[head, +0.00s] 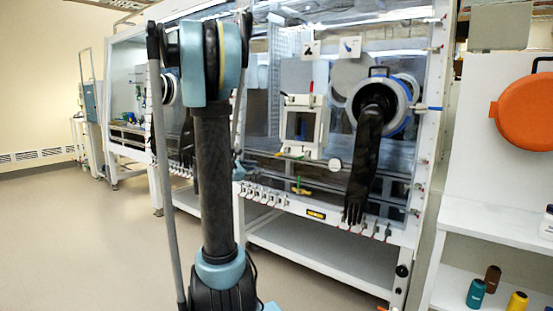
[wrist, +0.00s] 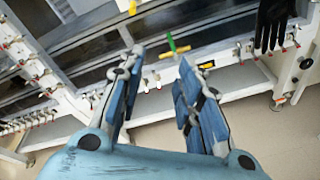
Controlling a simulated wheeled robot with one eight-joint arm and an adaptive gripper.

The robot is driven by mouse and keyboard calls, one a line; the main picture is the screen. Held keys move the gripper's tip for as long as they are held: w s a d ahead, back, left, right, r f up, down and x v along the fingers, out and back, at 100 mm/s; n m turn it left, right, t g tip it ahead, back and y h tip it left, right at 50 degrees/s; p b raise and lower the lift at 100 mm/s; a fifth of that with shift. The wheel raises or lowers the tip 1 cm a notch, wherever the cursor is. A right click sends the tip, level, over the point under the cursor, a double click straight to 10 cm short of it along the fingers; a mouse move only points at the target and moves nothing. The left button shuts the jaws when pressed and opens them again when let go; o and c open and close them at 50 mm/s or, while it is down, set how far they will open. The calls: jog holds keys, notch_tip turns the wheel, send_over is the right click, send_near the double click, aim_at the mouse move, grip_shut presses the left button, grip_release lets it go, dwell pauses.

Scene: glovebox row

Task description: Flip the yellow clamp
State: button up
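In the wrist view the same yellow-and-green piece (wrist: 173,48) lies ahead, in line with the gap between my fingertips. My gripper (wrist: 160,64) is open and empty, with its two blue fingers apart and not touching the piece. In the head view my gripper is hidden behind my arm.
Rows of red-tipped clamps (head: 262,195) line the glovebox's lower front edge. A black glove (head: 365,165) hangs from the port on the right. A white shelf (head: 480,225) with bottles stands farther right. The floor at left (head: 80,240) is clear.

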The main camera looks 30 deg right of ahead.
aim_at(278, 155)
jog(key=w+d+n, duration=0.1)
jog(key=w+d, duration=0.3)
jog(key=d, duration=0.2)
jog(key=w+d+r+n+h, duration=0.1)
jog(key=w+d+n, duration=0.1)
jog(key=w+d, duration=0.2)
jog(key=w+d+n+t+h, duration=0.1)
jog(key=w+d, duration=0.3)
jog(key=d, duration=0.5)
jog(key=shift+d+r+n, duration=0.25)
jog(key=shift+d+n, duration=0.05)
grip_shut()
